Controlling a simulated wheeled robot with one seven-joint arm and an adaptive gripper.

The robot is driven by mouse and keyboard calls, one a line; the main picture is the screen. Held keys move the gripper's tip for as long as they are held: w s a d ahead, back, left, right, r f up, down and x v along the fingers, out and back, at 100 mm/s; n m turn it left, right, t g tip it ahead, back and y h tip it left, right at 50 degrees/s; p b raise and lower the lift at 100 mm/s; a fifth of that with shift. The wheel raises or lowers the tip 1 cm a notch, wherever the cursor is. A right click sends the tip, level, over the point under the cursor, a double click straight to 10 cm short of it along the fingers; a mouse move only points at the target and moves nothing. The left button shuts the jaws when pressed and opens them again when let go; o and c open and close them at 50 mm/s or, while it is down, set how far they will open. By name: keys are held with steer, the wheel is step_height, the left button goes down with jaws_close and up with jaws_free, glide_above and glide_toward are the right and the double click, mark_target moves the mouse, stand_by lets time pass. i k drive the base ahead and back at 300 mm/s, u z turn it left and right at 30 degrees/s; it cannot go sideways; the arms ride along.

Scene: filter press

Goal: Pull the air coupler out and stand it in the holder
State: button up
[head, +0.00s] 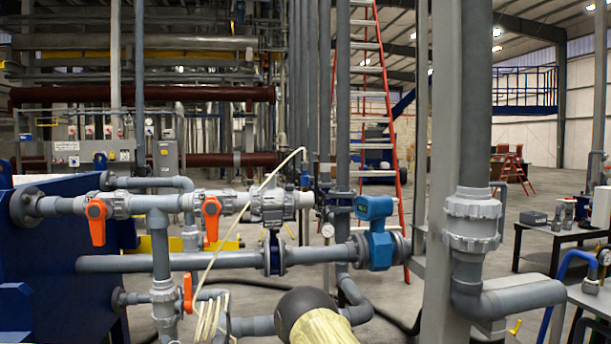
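A thin cream hose (232,236) hangs in loops at lower centre. It rises over the upper grey pipe and arcs to a small fitting (305,180) beside the right end of a grey valve body (272,205). The fitting is too small for me to tell whether it is the air coupler, or how it is seated. I cannot pick out the holder with certainty. My gripper is not in view, so what it holds is hidden.
Orange-handled valves (211,218) sit on the upper pipe. A blue flow meter (378,232) sits on the lower pipe. A thick vertical pipe (472,230) stands right of centre. A black table (545,238) with small items stands at right. Open floor (440,150) lies behind.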

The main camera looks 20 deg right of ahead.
mark_target(304, 177)
steer(key=z, duration=0.4)
steer(key=i, duration=1.2)
steer(key=z, duration=0.2)
